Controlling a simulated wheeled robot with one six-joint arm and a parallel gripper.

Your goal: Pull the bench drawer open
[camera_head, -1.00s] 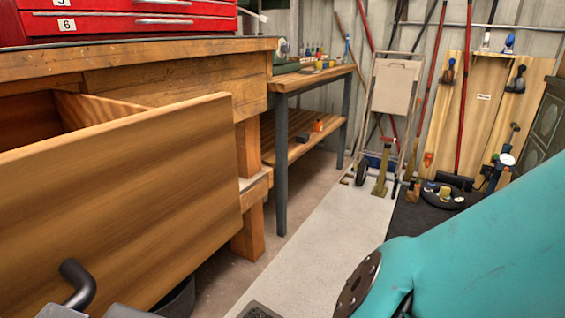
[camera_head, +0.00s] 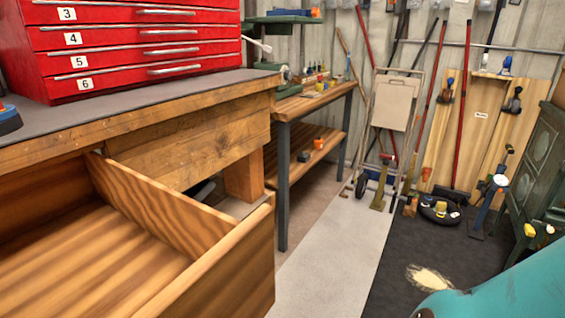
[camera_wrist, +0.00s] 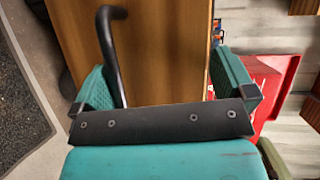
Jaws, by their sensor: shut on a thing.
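The bench drawer (camera_head: 232,268) stands well out from under the wooden bench (camera_head: 180,145) in the head view. Its side wall and bare wooden floor show, and the part in view is empty. In the wrist view the drawer front (camera_wrist: 165,40) fills the upper middle, with its black bar handle (camera_wrist: 110,50) at the left. The lower end of the handle is hidden behind the gripper's dark plate. The handle is out of sight in the head view.
A red tool chest (camera_head: 120,40) stands on the bench. A side table (camera_head: 300,105) is behind. A hand truck (camera_head: 390,110) and long-handled tools lean at the back wall. The pale floor strip (camera_head: 335,235) is clear. A dark mat (camera_head: 400,270) with a pale spill lies right.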

